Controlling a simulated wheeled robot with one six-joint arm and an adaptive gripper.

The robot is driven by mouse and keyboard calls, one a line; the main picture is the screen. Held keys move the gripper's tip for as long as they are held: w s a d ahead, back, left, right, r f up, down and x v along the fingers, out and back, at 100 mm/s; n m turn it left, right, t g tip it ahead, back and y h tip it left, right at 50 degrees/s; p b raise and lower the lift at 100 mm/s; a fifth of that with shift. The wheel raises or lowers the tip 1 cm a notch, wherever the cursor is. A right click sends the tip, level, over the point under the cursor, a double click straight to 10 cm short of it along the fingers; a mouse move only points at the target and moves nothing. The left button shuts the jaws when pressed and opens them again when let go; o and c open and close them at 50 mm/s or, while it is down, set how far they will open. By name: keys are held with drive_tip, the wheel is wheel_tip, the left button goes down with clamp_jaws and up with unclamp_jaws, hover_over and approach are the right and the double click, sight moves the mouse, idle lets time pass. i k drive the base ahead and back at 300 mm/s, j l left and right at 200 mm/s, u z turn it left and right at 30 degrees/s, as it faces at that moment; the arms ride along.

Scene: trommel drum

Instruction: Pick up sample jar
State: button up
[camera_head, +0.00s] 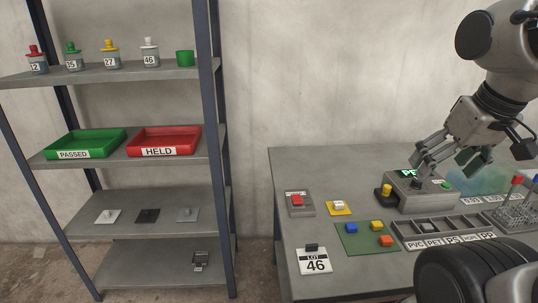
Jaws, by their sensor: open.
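Several small grey sample jars stand upright in a row on the top shelf at the left. One has a red top (38,66), one a green top (73,63), one a yellow top (111,61) and one a white top (151,60). The white-topped jar is labelled 46. A card (315,262) on the table reads LOT 46. My gripper (448,163) is at the right, open, with its fingers pointing down over a grey device (414,192) on the table. I see nothing held in it, and it is far from the jars.
A green PASSED tray (85,143) and a red HELD tray (163,141) sit on the second shelf. Coloured blocks on a green mat (352,242) and a labelled sorting tray (412,242) occupy the table.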

sight(151, 58)
drive_tip(key=k+j+u, duration=0.15)
drive_tip(key=j+u, duration=0.15)
drive_tip(key=u, duration=0.2)
drive_tip(key=k+j+u, duration=0.1)
drive_tip(key=j+u, duration=0.25)
drive_tip(key=u, duration=0.15)
